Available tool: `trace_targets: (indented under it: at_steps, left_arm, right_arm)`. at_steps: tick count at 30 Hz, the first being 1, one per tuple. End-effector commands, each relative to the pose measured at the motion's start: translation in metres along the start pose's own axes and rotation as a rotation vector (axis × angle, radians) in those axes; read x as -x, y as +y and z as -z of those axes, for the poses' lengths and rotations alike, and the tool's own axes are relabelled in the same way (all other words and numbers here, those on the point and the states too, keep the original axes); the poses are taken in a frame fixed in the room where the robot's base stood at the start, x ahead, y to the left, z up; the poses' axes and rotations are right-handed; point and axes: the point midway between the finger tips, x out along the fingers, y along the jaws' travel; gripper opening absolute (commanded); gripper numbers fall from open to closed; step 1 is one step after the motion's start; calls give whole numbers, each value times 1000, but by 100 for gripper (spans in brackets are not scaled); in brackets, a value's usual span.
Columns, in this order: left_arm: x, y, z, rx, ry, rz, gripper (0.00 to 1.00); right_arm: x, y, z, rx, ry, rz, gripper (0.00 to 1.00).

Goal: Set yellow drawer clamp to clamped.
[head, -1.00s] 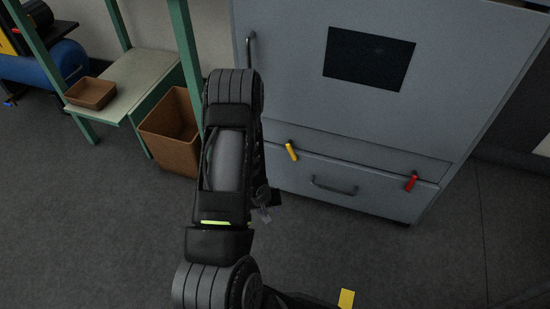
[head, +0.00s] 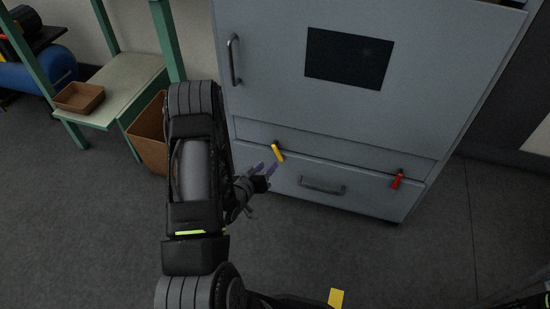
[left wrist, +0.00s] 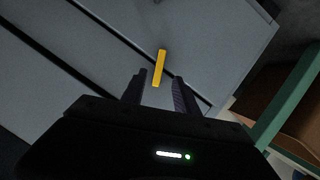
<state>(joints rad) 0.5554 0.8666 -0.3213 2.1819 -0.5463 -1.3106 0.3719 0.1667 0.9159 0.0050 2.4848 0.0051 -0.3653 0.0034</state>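The yellow drawer clamp (head: 277,153) is a small yellow lever on the grey cabinet front, at the upper left of the drawer (head: 300,180). It leans slightly, its top toward the left. In the left wrist view the yellow clamp (left wrist: 159,68) shows just beyond and between the fingertips. My left gripper (head: 265,170) is close to the clamp, just below and left of it. Its two fingers (left wrist: 160,84) are apart with nothing clearly held between them. I cannot tell whether they touch the clamp. My right gripper is not in view.
A red clamp (head: 397,179) sits at the drawer's right. The drawer has a dark bar handle (head: 322,187). A brown bin (head: 150,135) and a green-framed bench (head: 120,85) with a brown tray (head: 79,97) stand left.

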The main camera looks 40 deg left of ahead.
Motion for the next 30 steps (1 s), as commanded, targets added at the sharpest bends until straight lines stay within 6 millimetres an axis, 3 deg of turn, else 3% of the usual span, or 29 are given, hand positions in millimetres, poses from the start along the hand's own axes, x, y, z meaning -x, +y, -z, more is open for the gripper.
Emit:
trace_targets:
  at_steps: [15,26,30]
  left_arm:
    - [-68,0,-2,0,-1,-2,36]
    - [-74,0,0,1,-1,-1,36]
    - [-74,0,0,1,-1,-1,25]
  right_arm:
    - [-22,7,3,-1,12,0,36]
    - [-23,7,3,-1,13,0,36]
    - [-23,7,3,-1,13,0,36]
